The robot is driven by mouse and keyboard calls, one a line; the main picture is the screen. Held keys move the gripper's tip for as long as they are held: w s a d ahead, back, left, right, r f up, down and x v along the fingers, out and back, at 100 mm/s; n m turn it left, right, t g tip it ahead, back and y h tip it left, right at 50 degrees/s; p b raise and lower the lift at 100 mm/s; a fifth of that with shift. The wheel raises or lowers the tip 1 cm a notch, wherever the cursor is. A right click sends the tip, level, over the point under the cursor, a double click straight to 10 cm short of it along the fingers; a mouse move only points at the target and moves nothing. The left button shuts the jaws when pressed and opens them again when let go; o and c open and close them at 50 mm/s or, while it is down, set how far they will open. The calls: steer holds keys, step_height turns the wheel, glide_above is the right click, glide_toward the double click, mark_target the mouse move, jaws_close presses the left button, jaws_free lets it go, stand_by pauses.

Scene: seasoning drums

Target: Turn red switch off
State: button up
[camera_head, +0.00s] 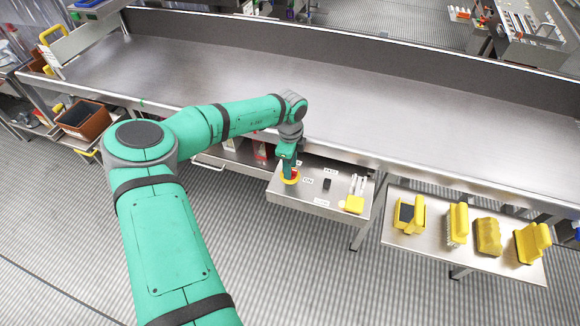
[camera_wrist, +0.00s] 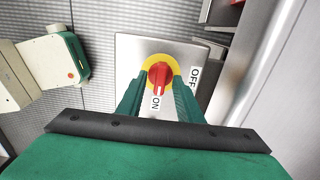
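The red switch (camera_wrist: 160,75) is a round knob on a yellow disc, set in a grey metal panel (camera_wrist: 130,50). Its grip ridge with a white mark points toward the ON label (camera_wrist: 155,103). The OFF label (camera_wrist: 194,76) is to the right of the knob. My green gripper (camera_wrist: 160,98) is open, with one finger on each side of the knob. I cannot tell if the fingers touch it. In the head view my gripper (camera_head: 289,170) points down over the switch, whose yellow disc (camera_head: 290,180) shows at its tip.
The panel box (camera_head: 325,205) also carries a black switch (camera_head: 327,184) and a yellow block (camera_head: 354,204). Several yellow brushes stand on a shelf (camera_head: 465,265) at the right. A long steel table (camera_head: 400,110) runs behind the panel.

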steer(key=shift+f, duration=0.25)
jaws_close()
